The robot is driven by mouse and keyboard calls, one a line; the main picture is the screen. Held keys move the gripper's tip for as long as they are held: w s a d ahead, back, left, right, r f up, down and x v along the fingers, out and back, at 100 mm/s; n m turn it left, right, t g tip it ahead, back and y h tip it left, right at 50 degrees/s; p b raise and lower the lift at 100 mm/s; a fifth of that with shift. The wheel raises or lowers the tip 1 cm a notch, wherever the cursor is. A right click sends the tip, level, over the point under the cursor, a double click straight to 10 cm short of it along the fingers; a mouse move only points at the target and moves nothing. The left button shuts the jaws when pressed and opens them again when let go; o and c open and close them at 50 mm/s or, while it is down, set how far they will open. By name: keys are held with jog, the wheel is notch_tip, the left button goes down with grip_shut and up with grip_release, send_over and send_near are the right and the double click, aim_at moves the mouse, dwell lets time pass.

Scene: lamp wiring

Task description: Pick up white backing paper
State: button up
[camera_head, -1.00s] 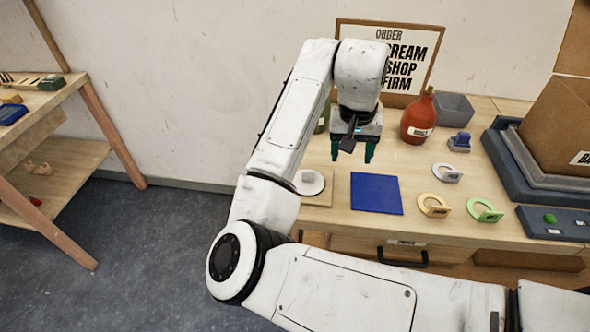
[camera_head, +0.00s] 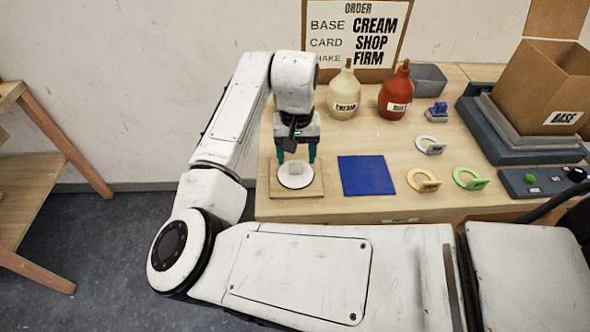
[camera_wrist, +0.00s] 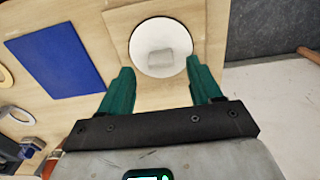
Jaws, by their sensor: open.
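A white round disc (camera_head: 295,181) lies on a square wooden board at the table's front left. A small pale rectangular piece (camera_head: 295,169) sits on the disc; the wrist view shows this piece (camera_wrist: 169,63) near the disc's lower edge. I cannot tell whether the disc or the small piece is the white backing paper. My gripper (camera_head: 297,160) points down above the board, with its teal fingers apart and nothing between them. In the wrist view, the disc (camera_wrist: 160,30) lies beyond and between the fingertips (camera_wrist: 160,67).
A blue square sheet (camera_head: 367,176) lies right of the board. Yellow (camera_head: 424,187), green (camera_head: 467,184) and white (camera_head: 431,151) ring-shaped pieces lie further right. Cream (camera_head: 344,98) and red (camera_head: 396,97) bottles stand behind, before an order sign (camera_head: 390,15). A cardboard box (camera_head: 540,85) stands at right.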

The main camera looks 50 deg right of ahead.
aim_at(295, 163)
jog(key=shift+a+f, duration=0.1)
jog(key=shift+f, duration=1.7)
jog(key=shift+c, duration=0.5)
jog(key=c, duration=1)
